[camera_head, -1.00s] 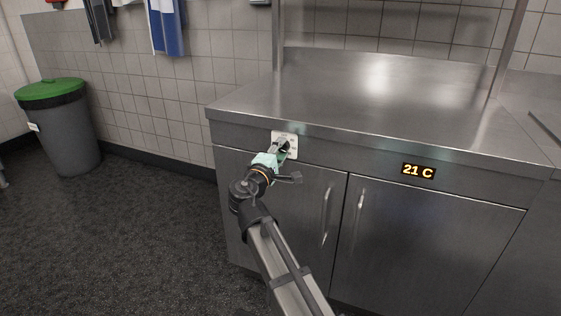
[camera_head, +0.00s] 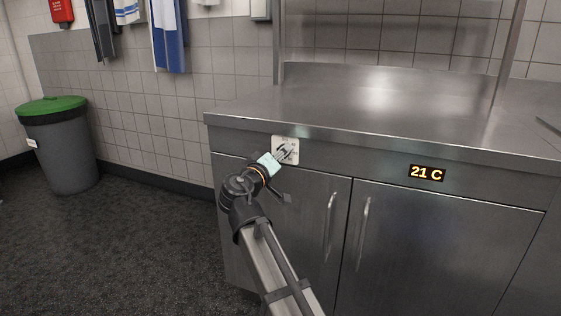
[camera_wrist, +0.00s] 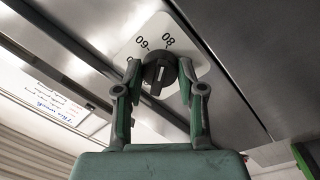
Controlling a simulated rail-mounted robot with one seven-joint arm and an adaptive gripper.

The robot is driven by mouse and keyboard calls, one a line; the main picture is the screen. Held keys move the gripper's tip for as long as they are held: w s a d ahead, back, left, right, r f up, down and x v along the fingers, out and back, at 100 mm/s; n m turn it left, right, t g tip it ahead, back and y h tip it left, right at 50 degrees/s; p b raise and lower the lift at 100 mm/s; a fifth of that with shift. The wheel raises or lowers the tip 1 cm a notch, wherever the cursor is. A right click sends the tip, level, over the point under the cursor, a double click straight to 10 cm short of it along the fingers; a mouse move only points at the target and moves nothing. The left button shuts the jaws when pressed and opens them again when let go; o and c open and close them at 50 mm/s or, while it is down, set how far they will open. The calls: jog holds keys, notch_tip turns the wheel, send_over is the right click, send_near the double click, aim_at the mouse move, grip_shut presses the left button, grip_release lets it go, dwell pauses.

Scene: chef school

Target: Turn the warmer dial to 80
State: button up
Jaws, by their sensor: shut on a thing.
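The warmer dial is a round black knob (camera_wrist: 160,72) on a white plate (camera_head: 290,143) at the left of the steel warmer's front. In the wrist view the plate (camera_wrist: 186,46) shows numbers upside down that read as 80 and 60. A white mark on the knob points down in that picture, toward my gripper's palm. My gripper (camera_wrist: 158,82) is shut on the knob, one finger on each side. In the head view my gripper (camera_head: 283,153) partly hides the dial. The temperature display (camera_head: 427,173) reads 21 C.
The steel counter top (camera_head: 370,98) above the dial is bare. Two cabinet doors with upright handles (camera_head: 329,228) are below. A grey bin with a green lid (camera_head: 60,150) stands at the left. The dark floor between is clear.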

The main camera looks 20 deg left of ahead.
jog(key=shift+w+m, duration=0.1)
jog(key=shift+m, duration=0.3)
jog(key=o, duration=1.1)
jog(key=shift+o, duration=0.2)
jog(key=s+a, duration=0.1)
jog(key=s, duration=1.1)
jog(key=shift+a+f, duration=0.2)
jog(key=shift+a, duration=0.05)
jog(key=shift+d, duration=0.1)
